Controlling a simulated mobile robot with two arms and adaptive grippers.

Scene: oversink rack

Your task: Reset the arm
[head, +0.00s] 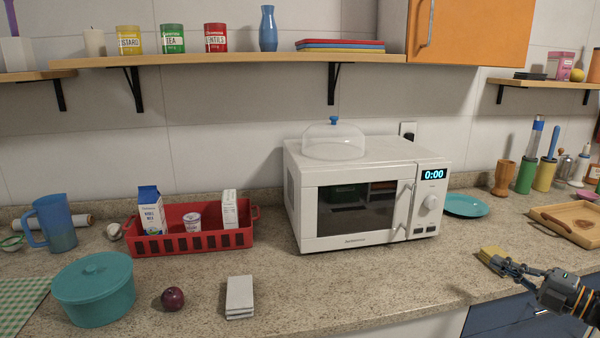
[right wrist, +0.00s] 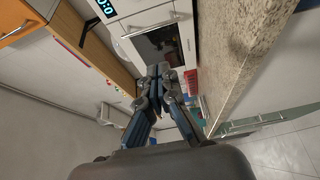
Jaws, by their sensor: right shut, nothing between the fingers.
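My right gripper (head: 510,268) is at the right side of the head view, over the front part of the counter. Its fingers point left and are shut with nothing between them. A yellow block like a sponge (head: 490,253) shows just beyond the fingertips; I cannot tell whether they touch it. In the right wrist view the gripper (right wrist: 160,72) is shut and empty, with the microwave (right wrist: 165,42) ahead of it. My left gripper is not in view.
The microwave (head: 350,213) stands mid-counter. A red basket (head: 175,244), teal pot (head: 94,290), plum (head: 172,298) and grey-white block (head: 240,296) are to the left. A teal plate (head: 465,206) and wooden tray (head: 567,216) are to the right. Counter before the microwave is clear.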

